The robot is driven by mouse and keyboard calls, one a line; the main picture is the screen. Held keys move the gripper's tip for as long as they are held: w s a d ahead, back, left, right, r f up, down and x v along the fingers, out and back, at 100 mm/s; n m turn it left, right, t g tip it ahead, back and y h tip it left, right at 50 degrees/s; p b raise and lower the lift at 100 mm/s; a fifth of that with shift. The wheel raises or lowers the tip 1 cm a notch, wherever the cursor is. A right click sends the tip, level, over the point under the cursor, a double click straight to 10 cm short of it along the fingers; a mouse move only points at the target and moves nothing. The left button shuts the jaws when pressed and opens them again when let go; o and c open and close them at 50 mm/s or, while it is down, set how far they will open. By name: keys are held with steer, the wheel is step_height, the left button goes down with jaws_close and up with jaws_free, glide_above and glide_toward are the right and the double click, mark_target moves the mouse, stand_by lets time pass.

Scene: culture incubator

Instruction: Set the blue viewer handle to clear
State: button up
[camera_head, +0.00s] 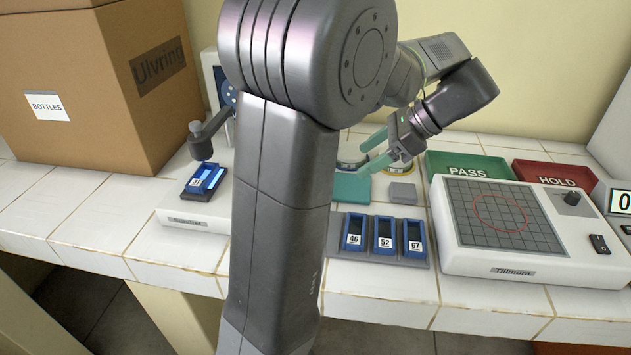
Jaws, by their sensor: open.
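At the left, partly behind my arm, is a viewer with a white upright panel and a low white base (190,212). A dark crank handle (214,122) runs from a blue round hub (228,94) on the panel down left to a grey knob. No clear mark can be read beside the hub; my arm hides part of the panel. A blue slide holder (208,178) sits on a dark stage on the base, below the handle. My gripper (367,157), with green fingers, is open and empty, well to the right of the handle, over the middle of the bench.
A large cardboard box (90,80) stands left of the viewer. A grey rack (340,240) holds blue holders marked 46, 52 and 67. A gridded instrument (515,225), a green PASS tray (440,160) and a red HOLD tray (540,170) are at right.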

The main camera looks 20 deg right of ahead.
steer(key=b+x, duration=0.2)
steer(key=x, duration=1.1)
steer(key=shift+a+f+b, duration=0.1)
steer(key=shift+a+b, duration=0.05)
steer(key=shift+b, duration=0.25)
steer(key=c, duration=1)
